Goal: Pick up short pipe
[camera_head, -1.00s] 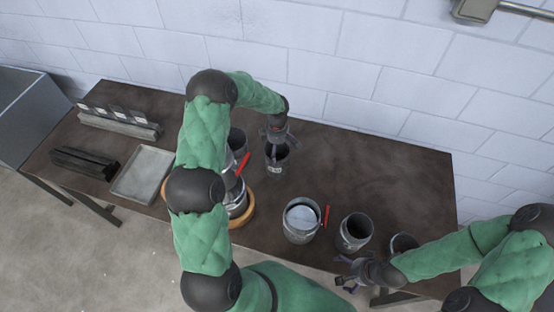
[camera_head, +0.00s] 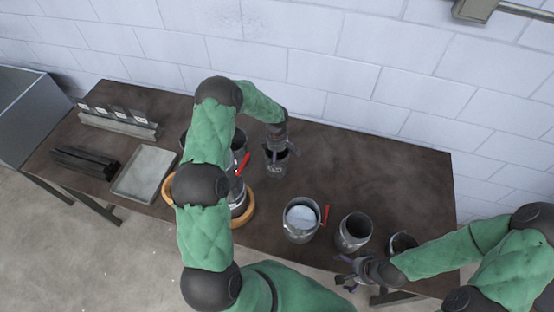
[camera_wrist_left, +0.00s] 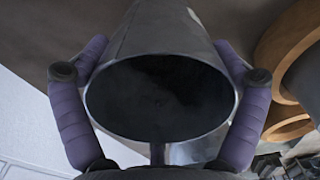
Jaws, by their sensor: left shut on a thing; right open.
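My left gripper (camera_head: 279,148) is shut on a short metal pipe (camera_head: 275,167) towards the back middle of the table. In the left wrist view the pipe (camera_wrist_left: 160,40) is a shiny cylinder with its dark open end facing the camera. The purple fingers of the left gripper (camera_wrist_left: 158,95) press on both sides of it. In the head view the gripper hides part of the pipe's rim. I cannot tell whether the pipe touches the table. My right gripper (camera_head: 350,275) is open and empty at the table's front edge, lower right.
Other metal pipes stand at the front right: one with a pale inside (camera_head: 301,219), one open (camera_head: 354,231), one beside my right arm (camera_head: 402,244). A grey tray (camera_head: 145,174) is at left. The table's right back is clear.

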